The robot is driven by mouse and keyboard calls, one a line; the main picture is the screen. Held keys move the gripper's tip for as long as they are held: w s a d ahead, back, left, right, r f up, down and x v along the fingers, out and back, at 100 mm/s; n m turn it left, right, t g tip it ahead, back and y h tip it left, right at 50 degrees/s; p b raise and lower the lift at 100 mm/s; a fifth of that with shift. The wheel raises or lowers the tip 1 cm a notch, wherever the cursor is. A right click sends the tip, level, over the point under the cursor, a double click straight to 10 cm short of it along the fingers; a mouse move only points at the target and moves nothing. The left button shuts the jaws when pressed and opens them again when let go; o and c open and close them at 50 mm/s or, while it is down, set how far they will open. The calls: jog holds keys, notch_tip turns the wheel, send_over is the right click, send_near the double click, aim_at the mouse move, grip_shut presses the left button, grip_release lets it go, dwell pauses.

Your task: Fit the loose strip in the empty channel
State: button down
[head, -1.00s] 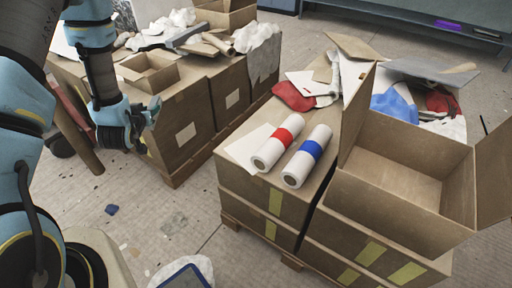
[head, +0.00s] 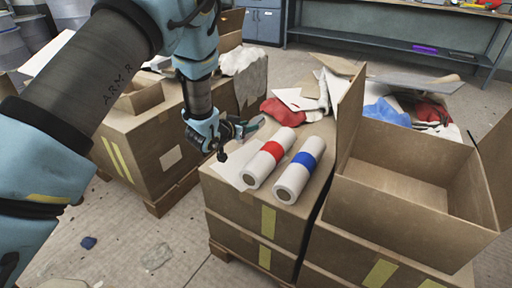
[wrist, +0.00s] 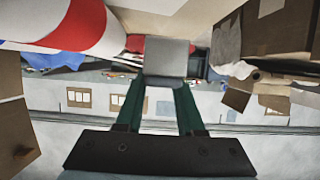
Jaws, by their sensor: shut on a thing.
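My gripper (head: 238,129) is beside the left edge of the box stack with two white rolls, close to the red-banded roll. In the wrist view its two green fingers (wrist: 164,80) are shut on a flat grey piece (wrist: 167,57). The piece's far end shows faintly past the fingers in the head view (head: 254,124). I cannot tell from its visible part whether it is the loose strip. I see no empty channel in either view.
The red-banded roll (head: 269,157) and blue-banded roll (head: 305,171) lie on the near box (head: 225,195). The red-banded roll fills the wrist view's upper left (wrist: 75,22). An open carton (head: 395,222) stands right. A far bench (head: 400,39) is at the back.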

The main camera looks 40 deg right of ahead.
aim_at(248, 150)
jog(key=shift+f, duration=3)
jog(key=shift+f, duration=0.1)
jog(key=c, duration=0.5)
grip_release()
jog(key=shift+a+r, duration=0.1)
jog(key=shift+r, duration=0.1)
jog(key=v, duration=1.1)
jog(key=shift+s+a, duration=0.1)
jog(key=shift+a, duration=0.3)
